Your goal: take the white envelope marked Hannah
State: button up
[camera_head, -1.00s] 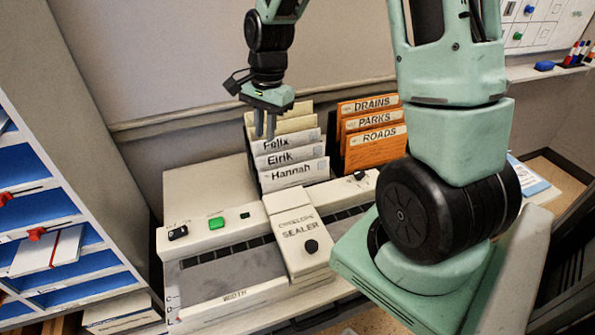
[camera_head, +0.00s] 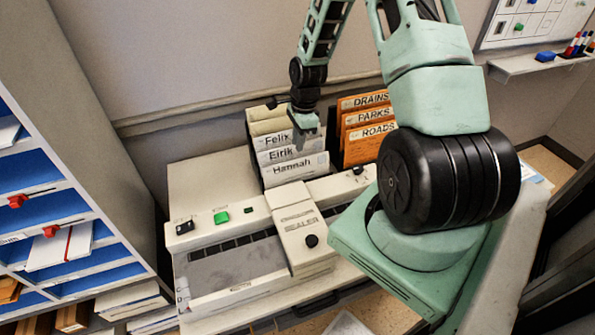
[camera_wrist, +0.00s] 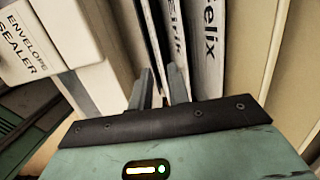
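The white envelope marked Hannah (camera_head: 292,170) stands upright at the front of a row of white envelopes, behind the envelope sealer. Envelopes marked Eirik (camera_head: 276,155) and Felix (camera_head: 273,138) stand right behind it. My gripper (camera_head: 303,143) points down at the right part of this row. In the wrist view, my gripper's fingers (camera_wrist: 161,78) are apart, close to the front envelopes and left of the Eirik label (camera_wrist: 177,38). A pale envelope edge shows near the gap between them. The Hannah label is not readable there, and I cannot tell whether the fingers touch the paper.
The envelope sealer (camera_head: 306,245) stands in front of the row. Orange folders marked Drains, Parks and Roads (camera_head: 372,149) stand close on the right. A blue pigeonhole shelf (camera_head: 45,210) is at the left, and a wall is behind.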

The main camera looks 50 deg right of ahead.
aim_at(297, 156)
jog(key=shift+a+f+p, duration=0.15)
jog(key=shift+f+p, duration=0.5)
jog(key=shift+f, duration=0.95)
jog(key=shift+a+f+p, duration=0.15)
jog(key=shift+f+p, duration=0.45)
jog(key=shift+f, duration=1)
grip_shut()
